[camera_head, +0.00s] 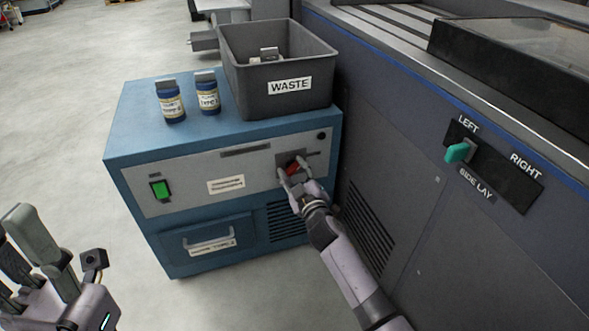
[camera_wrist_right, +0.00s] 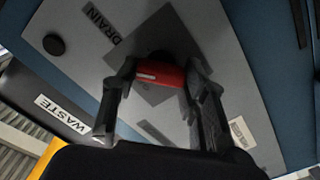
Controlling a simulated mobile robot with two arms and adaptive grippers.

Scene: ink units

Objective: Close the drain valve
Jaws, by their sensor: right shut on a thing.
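The drain valve's red handle (camera_head: 293,168) is on the grey front panel of a blue cabinet, near its right end. In the right wrist view the red handle (camera_wrist_right: 160,76) lies crosswise between the two fingers, on a dark square plate beside the word DRAIN (camera_wrist_right: 103,23). My right gripper (camera_head: 292,174) is shut on the handle; in the wrist view the fingers (camera_wrist_right: 160,85) are at both its ends. My left gripper (camera_head: 22,245) is at the lower left, open and empty, away from the cabinet.
A grey WASTE bin (camera_head: 253,95) and two blue bottles (camera_head: 170,103) stand on the blue cabinet (camera_head: 140,135). A green switch (camera_head: 160,189) and a drawer handle (camera_head: 209,245) are on its front. A large grey machine (camera_head: 400,160) stands close at the right. Floor is clear at left.

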